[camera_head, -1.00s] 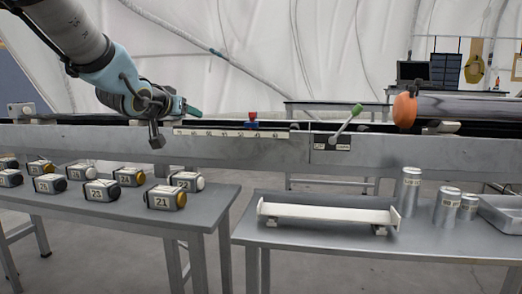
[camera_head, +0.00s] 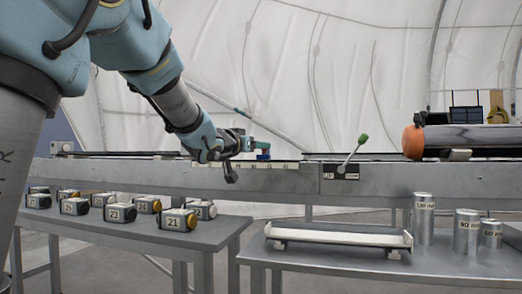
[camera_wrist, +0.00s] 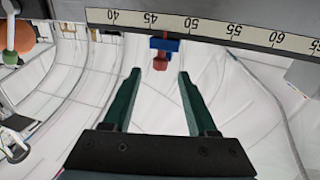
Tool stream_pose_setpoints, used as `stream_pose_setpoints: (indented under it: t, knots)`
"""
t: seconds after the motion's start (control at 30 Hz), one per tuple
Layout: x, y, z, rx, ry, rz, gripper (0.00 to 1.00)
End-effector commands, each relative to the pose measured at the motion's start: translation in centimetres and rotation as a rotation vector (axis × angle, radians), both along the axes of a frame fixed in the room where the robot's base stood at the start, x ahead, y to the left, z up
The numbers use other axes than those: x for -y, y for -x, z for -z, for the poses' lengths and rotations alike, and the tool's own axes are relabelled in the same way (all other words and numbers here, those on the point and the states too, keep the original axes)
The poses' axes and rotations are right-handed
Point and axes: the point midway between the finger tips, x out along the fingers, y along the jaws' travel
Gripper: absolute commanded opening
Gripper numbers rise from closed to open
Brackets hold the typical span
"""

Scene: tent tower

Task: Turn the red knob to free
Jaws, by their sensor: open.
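The red knob (camera_wrist: 160,62) sits with a blue block (camera_wrist: 165,44) at the edge of the numbered scale (camera_wrist: 200,27), near the 45 mark in the wrist view. My gripper (camera_wrist: 158,76) is open and empty. Its two green fingers point toward the knob, which appears between and just beyond their tips; no contact is visible. In the head view my gripper (camera_head: 256,143) is beside the knob at the rail, and the fingers partly cover it. The knob's setting cannot be read.
A green-tipped lever (camera_head: 362,139) stands right of the scale on the grey rail (camera_head: 400,180). An orange-ended cylinder (camera_head: 413,141) lies further right. Numbered boxes (camera_head: 178,219), a white tray (camera_head: 335,237) and metal cylinders (camera_head: 424,218) stand on the tables in front.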

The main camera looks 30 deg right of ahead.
Motion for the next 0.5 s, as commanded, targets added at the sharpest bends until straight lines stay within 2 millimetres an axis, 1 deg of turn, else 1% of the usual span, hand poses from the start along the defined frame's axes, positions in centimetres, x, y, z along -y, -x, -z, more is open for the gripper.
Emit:
stream_pose_setpoints:
  t: [0.03, 0.2, 0.3, 0.5]
  knots:
    - [0.8, -0.4, 0.2, 0.002, -0.004, 0.001, 0.58]
    - [2.1, -1.5, 0.1, 0.001, -0.002, 0.000, 0.58]
    - [2.5, -1.8, 0.0, 0.001, -0.002, 0.000, 0.58]
    - [2.6, -1.9, 0.0, 0.001, -0.001, 0.000, 0.58]
